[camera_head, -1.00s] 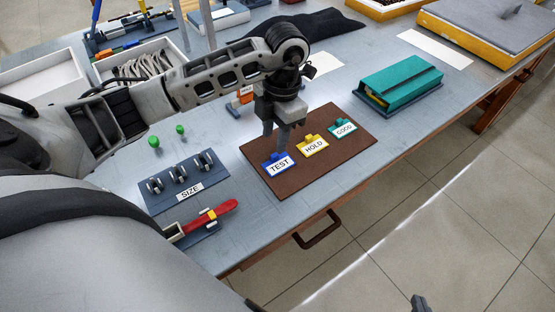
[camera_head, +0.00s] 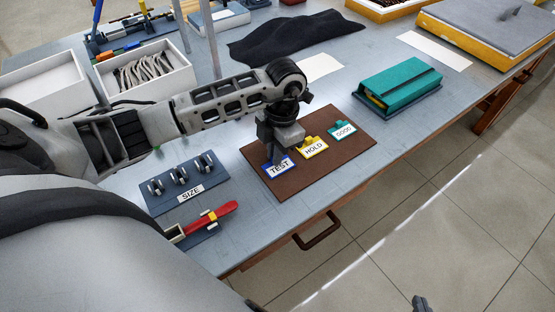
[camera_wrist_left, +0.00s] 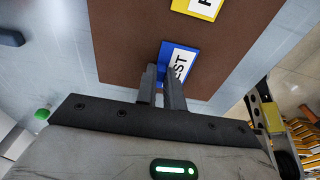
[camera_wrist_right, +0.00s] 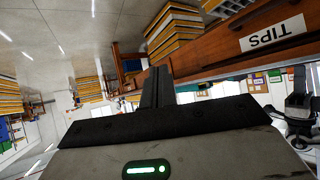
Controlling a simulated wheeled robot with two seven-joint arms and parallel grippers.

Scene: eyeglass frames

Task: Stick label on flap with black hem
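My left gripper (camera_head: 276,158) is low over the brown mat, at the blue-edged TEST label (camera_head: 279,168). In the left wrist view its fingers (camera_wrist_left: 161,72) are a little apart at the near edge of the TEST label (camera_wrist_left: 180,66). I cannot tell whether they press on its tab. The yellow HOLD label (camera_head: 314,149) and teal GOOD label (camera_head: 343,131) lie beside it in a row. A teal case (camera_head: 400,83) with a dark band along its flap stands further right. My right gripper (camera_wrist_right: 157,72) is shut and empty, away from the table.
The brown mat (camera_head: 345,160) lies near the table's front edge. A SIZE rack (camera_head: 215,190) and a red-handled tool (camera_head: 222,211) lie at left. A white box (camera_head: 185,75) and black cloth (camera_head: 290,38) are behind. The tabletop between mat and teal case is clear.

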